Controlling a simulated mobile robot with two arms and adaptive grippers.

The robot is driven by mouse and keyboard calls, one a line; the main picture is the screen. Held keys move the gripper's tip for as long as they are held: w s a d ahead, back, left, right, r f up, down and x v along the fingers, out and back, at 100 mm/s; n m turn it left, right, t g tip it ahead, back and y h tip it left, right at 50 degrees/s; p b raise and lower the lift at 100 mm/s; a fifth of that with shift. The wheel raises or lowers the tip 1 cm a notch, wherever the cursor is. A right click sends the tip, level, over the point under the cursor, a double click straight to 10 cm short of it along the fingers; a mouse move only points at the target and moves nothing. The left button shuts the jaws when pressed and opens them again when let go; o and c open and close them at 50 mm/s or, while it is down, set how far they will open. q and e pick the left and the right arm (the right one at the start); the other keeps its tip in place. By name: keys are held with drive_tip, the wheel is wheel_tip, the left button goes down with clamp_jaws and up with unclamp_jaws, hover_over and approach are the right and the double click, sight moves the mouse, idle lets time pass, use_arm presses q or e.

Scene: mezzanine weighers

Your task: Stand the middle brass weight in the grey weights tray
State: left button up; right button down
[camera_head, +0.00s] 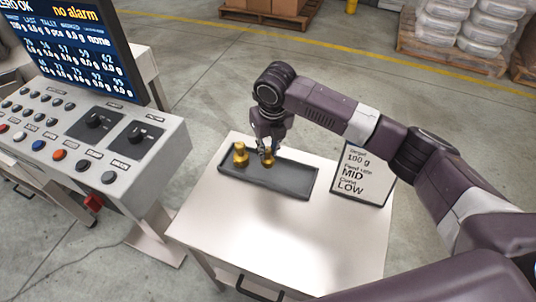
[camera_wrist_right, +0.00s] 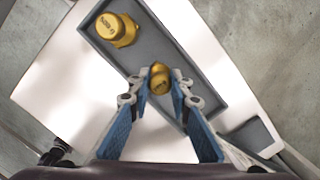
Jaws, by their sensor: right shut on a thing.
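The grey weights tray (camera_head: 290,184) lies on a pale table. A larger brass weight (camera_head: 240,155) stands in its left end; it also shows in the right wrist view (camera_wrist_right: 117,30). My right gripper (camera_head: 267,147) points down over the tray, shut on a smaller brass weight (camera_head: 267,160). In the right wrist view this weight (camera_wrist_right: 160,77) sits between the fingertips, over the tray. I cannot tell whether its base touches the tray floor. The right part of the tray is empty. My left gripper is not in view.
A sign (camera_head: 362,172) reading 100 g, MID and LOW stands at the table's back right. A control console (camera_head: 90,140) with knobs, buttons and a screen (camera_head: 70,45) stands to the left. The table's front (camera_head: 260,235) is clear.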

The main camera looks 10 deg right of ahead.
sight(268, 159)
drive_tip(key=shift+f, duration=1.6)
drive_tip(key=shift+f, duration=0.1)
drive_tip(key=c, duration=1.8)
unclamp_jaws()
drive_tip(key=shift+o, duration=0.2)
wheel_tip(268, 159, up, 12)
drive_tip(key=s+b, duration=0.1)
drive_tip(key=shift+s+d+b, duration=0.15)
drive_tip(key=shift+s+b, duration=0.15)
drive_tip(key=shift+s, duration=0.1)
